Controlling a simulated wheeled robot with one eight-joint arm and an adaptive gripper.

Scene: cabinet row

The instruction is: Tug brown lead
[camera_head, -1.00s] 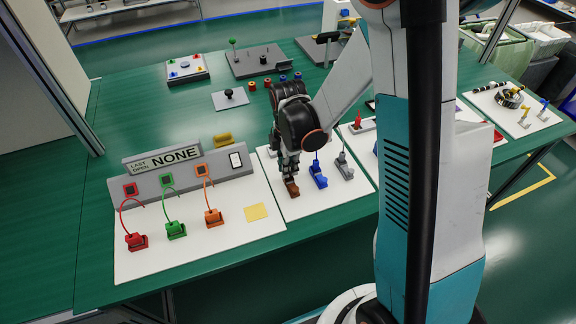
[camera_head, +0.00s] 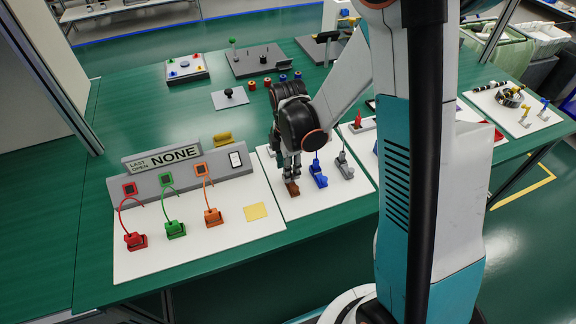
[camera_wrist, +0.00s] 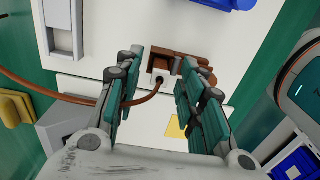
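In the head view the brown block (camera_head: 292,189) sits at the left front of the middle white board. My gripper (camera_head: 290,172) points down just over it. In the wrist view my gripper (camera_wrist: 160,60) has its fingers apart, one each side of the plug piece. The right finger overlaps part of the block. I see no clear contact between the fingers and the plug.
A blue plug (camera_head: 318,178) and a grey plug (camera_head: 345,168) stand close to the right on the same board. To the left, a board carries red (camera_head: 136,240), green (camera_head: 175,229) and orange (camera_head: 213,216) plugs with leads, before a display reading NONE (camera_head: 173,153).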

